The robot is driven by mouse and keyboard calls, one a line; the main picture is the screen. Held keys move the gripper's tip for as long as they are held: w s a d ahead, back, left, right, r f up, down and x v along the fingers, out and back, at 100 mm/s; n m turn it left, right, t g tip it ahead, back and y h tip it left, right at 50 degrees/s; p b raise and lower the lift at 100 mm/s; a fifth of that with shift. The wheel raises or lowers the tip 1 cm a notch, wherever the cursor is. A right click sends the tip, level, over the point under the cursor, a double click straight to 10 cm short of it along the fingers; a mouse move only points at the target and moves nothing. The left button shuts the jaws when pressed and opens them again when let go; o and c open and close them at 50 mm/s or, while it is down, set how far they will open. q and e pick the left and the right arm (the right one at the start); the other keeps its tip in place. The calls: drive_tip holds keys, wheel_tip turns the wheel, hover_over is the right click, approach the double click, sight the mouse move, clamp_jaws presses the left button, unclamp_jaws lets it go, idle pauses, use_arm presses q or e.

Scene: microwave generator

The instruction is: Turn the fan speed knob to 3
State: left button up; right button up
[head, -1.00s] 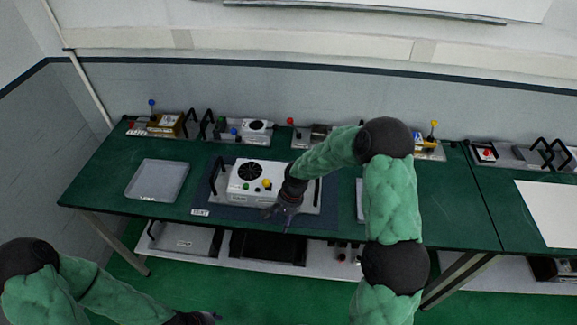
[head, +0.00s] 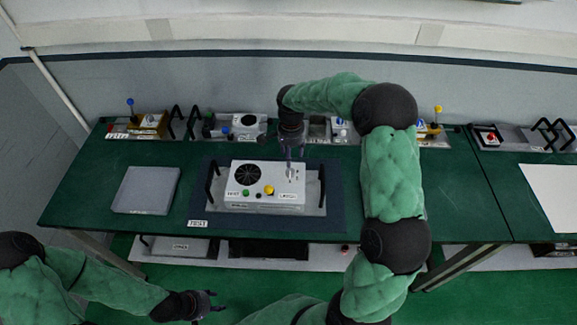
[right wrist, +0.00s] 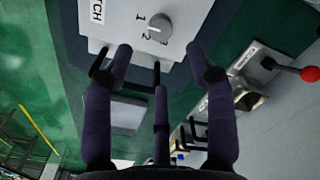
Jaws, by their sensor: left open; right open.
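A white fan unit (head: 247,207) with a black fan grille, a green button and a yellow button sits on a tray on the bench. Its round grey knob (right wrist: 160,26) shows at the top of the right wrist view, beside the marks 1, 2 and 3. I cannot tell clearly which mark it points to. My right gripper (head: 290,152) is above the unit's back right corner, pointing down. Its fingers (right wrist: 160,75) are open and empty, apart from the knob. My left gripper (head: 214,303) is open and empty, low in front of the bench.
The tray has black handles on both sides and lies on a dark mat (head: 334,205). Several devices with levers and handles line the bench's back edge. A red-ball lever (right wrist: 311,74) shows at right in the wrist view.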

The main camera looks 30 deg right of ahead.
sight(290, 170)
wheel_tip(290, 170, down, 9)
drive_tip(key=shift+w, duration=0.15)
idle(0.4)
clamp_jaws()
